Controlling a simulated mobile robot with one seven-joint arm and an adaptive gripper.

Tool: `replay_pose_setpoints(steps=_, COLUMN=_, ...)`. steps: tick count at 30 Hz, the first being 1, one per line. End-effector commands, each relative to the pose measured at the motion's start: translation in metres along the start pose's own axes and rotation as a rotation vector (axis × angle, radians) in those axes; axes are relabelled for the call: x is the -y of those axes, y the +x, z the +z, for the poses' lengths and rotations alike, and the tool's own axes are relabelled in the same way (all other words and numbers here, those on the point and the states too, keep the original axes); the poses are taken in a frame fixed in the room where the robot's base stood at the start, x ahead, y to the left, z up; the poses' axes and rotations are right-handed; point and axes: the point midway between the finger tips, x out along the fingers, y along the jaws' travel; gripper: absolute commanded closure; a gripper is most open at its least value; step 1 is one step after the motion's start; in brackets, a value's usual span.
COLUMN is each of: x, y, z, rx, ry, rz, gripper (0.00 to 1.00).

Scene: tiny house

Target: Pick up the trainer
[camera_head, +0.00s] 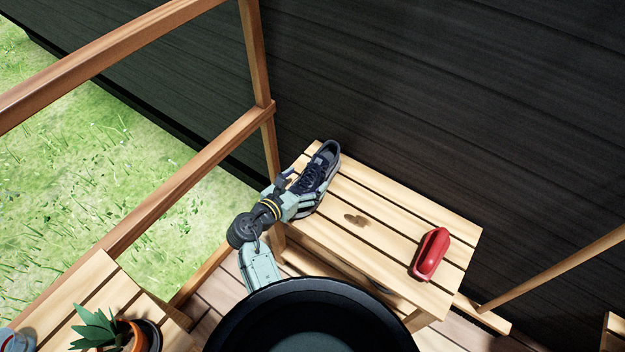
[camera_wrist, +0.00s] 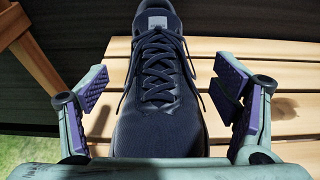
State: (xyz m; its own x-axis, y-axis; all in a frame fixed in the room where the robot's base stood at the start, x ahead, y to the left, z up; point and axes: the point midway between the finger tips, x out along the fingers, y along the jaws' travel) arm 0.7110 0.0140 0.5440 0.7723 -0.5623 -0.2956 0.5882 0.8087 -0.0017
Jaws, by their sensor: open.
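The trainer (camera_head: 318,170) is a dark navy shoe with laces and a grey sole. It lies on the left end of a slatted wooden bench (camera_head: 385,215) by the dark wall. My gripper (camera_head: 298,188) is at the near end of the shoe. In the wrist view the trainer (camera_wrist: 158,95) fills the middle, toe toward me, between the spread fingers of my gripper (camera_wrist: 165,95). The purple finger pads stand at either side of the shoe with gaps showing. The underside of the shoe is hidden.
A red object (camera_head: 432,254) with a handle-like shape lies on the bench's right end. A wooden railing (camera_head: 190,175) runs close on the left, with grass beyond. A potted plant (camera_head: 108,332) stands on another wooden surface at lower left.

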Motion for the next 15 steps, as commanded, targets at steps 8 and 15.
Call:
replay_pose_setpoints(steps=8, x=0.0, y=0.021, z=0.0, rx=-0.001, ry=0.001, rz=0.001, gripper=0.19)
replay_pose_setpoints(steps=15, x=0.0, y=0.021, z=0.0, rx=0.0, ry=0.002, rz=0.001, gripper=0.25)
